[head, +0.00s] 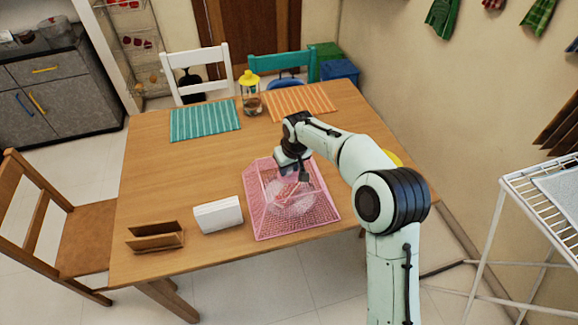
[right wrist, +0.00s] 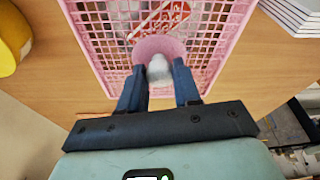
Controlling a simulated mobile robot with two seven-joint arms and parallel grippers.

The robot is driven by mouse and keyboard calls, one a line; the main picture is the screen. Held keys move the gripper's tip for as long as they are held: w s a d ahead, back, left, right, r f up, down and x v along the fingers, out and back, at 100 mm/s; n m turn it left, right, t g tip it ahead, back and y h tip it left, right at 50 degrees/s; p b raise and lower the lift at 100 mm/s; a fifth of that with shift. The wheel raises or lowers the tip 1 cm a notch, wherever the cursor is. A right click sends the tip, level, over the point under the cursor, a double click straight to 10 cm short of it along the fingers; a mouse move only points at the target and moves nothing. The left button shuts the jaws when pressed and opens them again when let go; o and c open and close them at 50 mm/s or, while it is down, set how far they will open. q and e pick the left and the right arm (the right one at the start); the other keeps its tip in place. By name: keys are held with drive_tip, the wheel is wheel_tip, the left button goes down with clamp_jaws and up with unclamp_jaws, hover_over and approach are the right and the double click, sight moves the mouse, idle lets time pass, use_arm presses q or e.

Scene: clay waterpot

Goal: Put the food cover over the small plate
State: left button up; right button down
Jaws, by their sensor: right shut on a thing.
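The pink mesh food cover (head: 262,222) is at the right front of the table. Its grid also fills the top of the right wrist view (right wrist: 93,22). A pale round shape, seemingly the small plate (head: 290,208), shows through the mesh, with something red and white by it. My right gripper (head: 297,174) is over the middle of the cover. In the right wrist view its fingers (right wrist: 158,80) are shut on the cover's pink and white top knob. I cannot tell whether the cover's lower edge touches the table. My left gripper is not in view.
A white block-like holder (head: 218,214) stands close left of the cover, with a wooden holder (head: 155,236) beyond it. A teal mat (head: 205,121), an orange mat (head: 302,99) and a yellow-lidded jar (head: 250,97) are farther back. A yellow object (head: 394,157) is partly behind my arm.

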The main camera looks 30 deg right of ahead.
drive_tip(key=shift+f, duration=0.15)
drive_tip(key=c, duration=0.8)
unclamp_jaws()
drive_tip(key=shift+r, duration=0.5)
drive_tip(key=p+v, duration=0.1)
drive_tip(key=v, duration=1)
drive_tip(key=shift+s+r, duration=0.15)
drive_tip(key=shift+r, duration=0.25)
